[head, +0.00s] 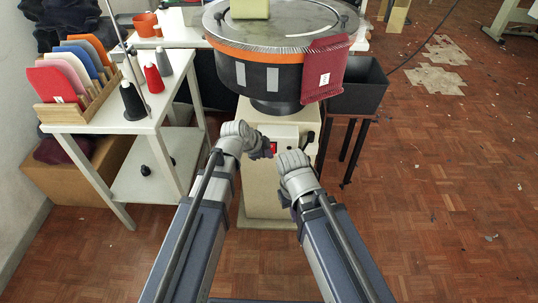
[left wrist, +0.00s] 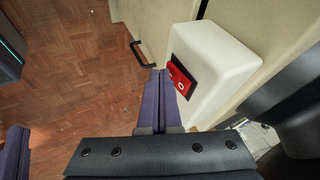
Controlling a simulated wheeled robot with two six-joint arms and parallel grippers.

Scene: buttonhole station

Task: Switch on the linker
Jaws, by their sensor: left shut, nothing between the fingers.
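The linker is the round machine (head: 262,78) on a cream pedestal (head: 262,207). A white switch box with a red rocker switch (head: 273,148) is on the pedestal front. In the left wrist view the red switch (left wrist: 179,79) bears a white round mark and sits in a dark frame on the white box (left wrist: 222,62). My left gripper (head: 267,151) is shut and empty, its tips (left wrist: 160,78) right beside the switch's left edge; I cannot tell whether they touch.
A white side table (head: 150,122) with cones and a rack of coloured pieces stands at left. A dark bin (head: 358,88) on legs is right of the machine. Maroon knitting (head: 325,68) hangs from the rim. The floor at right is mostly clear.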

